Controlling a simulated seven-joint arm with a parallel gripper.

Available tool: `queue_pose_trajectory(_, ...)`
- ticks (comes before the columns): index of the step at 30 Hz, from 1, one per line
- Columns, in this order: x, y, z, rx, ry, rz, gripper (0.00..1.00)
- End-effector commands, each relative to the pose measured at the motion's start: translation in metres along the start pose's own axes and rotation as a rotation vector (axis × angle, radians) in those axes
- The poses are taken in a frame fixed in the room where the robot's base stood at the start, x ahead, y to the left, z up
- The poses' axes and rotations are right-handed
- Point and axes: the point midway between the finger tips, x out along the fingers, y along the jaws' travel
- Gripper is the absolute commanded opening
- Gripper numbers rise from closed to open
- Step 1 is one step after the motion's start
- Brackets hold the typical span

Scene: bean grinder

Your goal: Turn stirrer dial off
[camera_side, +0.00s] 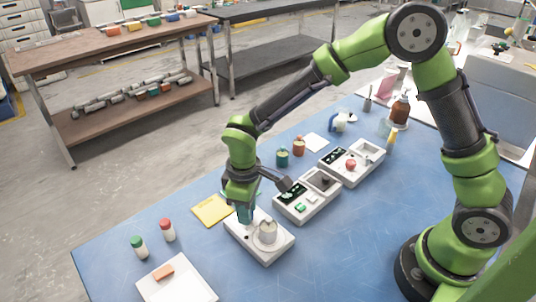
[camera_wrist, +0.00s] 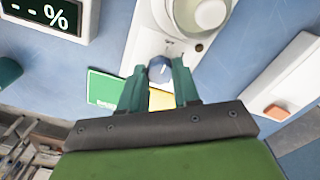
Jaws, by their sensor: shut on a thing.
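The white stirrer (camera_side: 262,250) stands on the blue table with a pale round vessel (camera_side: 267,232) on top. In the wrist view the stirrer (camera_wrist: 145,42) extends up from the dial, with the vessel (camera_wrist: 200,12) at the top. The blue-grey stirrer dial (camera_wrist: 159,68) is on the near end of the stirrer and has a light pointer mark. My gripper (camera_wrist: 160,75) has its two green fingers on either side of the dial, shut on it. In the side view my gripper (camera_side: 245,214) points down at the stirrer's left end, and the dial is hidden there.
A device with a display (camera_wrist: 48,15) stands close to the stirrer. A yellow pad (camera_side: 212,210) lies behind it. Bottles with green (camera_side: 138,245) and red (camera_side: 168,230) caps stand left. A white tray (camera_side: 180,287) holds an orange block (camera_side: 163,272). Blue table shows between them.

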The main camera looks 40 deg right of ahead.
Motion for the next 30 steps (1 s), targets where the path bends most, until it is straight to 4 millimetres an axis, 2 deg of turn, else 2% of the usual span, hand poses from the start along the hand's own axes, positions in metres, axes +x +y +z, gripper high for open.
queue_pose_trajectory(18, -0.0015, 0.0003, -0.0006, -0.043, 0.002, 0.001, 0.01)
queue_pose_trajectory(19, -0.0015, 0.0003, -0.0006, -0.043, 0.002, 0.001, 0.36)
queue_pose_trajectory(21, -0.0013, 0.0003, -0.0005, -0.043, 0.002, 0.001, 0.47)
queue_pose_trajectory(23, -0.0011, 0.0002, -0.0004, -0.043, 0.002, 0.001, 0.56)
queue_pose_trajectory(30, -0.0005, 0.0001, -0.0002, -0.042, 0.001, 0.000, 0.57)
